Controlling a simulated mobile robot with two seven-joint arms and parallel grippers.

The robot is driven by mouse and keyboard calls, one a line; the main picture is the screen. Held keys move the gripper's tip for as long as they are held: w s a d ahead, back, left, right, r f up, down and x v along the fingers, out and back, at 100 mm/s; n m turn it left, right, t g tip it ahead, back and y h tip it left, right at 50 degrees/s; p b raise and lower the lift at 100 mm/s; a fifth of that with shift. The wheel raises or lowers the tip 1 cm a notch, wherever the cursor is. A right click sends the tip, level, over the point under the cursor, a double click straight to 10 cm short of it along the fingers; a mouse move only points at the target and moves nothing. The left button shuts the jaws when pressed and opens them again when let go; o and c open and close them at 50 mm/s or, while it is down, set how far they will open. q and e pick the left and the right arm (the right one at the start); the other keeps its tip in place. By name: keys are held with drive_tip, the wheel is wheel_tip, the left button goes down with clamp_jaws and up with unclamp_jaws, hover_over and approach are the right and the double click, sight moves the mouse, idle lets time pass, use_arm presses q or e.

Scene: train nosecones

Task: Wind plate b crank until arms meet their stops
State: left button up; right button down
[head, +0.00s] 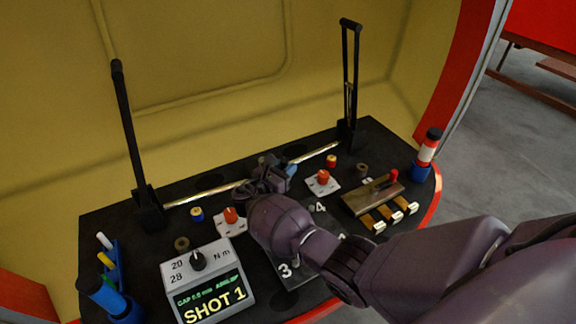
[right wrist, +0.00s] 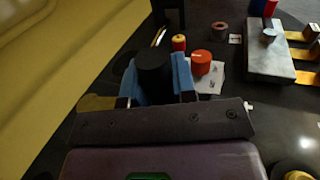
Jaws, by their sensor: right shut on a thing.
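My right gripper (head: 270,174) is over the middle of the black deck, at the metal cross rod (head: 315,154). In the right wrist view its blue-padded fingers (right wrist: 155,82) are shut on a black cylindrical knob (right wrist: 154,62), which I take to be the crank's handle. The rest of the crank and any plate letter are hidden by the gripper. A left black arm (head: 124,120) stands near upright, leaning a little left. A right black arm (head: 351,75) stands upright at the rod's other end. Contact with stops cannot be made out. My left gripper is out of view.
White plates with orange-red knobs (head: 323,177) (head: 231,215) flank the gripper. A display box (head: 208,283) reads "SHOT 1" at front left. A brass block (head: 372,196) and a red-white-blue cylinder (head: 428,150) stand right. The yellow shell wall (head: 220,60) rises behind.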

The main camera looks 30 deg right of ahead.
use_arm(q)
drive_tip(key=shift+s, duration=0.15)
use_arm(e)
drive_tip(key=shift+s+a+f, duration=0.15)
drive_tip(key=shift+s+f, duration=0.2)
drive_tip(key=shift+f, duration=0.1)
drive_tip(key=c, duration=1.3)
unclamp_jaws()
drive_tip(key=o, duration=0.4)
drive_tip(key=shift+s+r, duration=0.15)
drive_tip(key=shift+r, duration=0.15)
use_arm(q)
drive_tip(key=shift+s+a, duration=0.1)
drive_tip(key=shift+a, duration=0.05)
use_arm(e)
drive_tip(key=shift+w, duration=0.2)
use_arm(q)
drive_tip(key=shift+r, duration=0.1)
use_arm(e)
drive_tip(key=shift+r, duration=0.15)
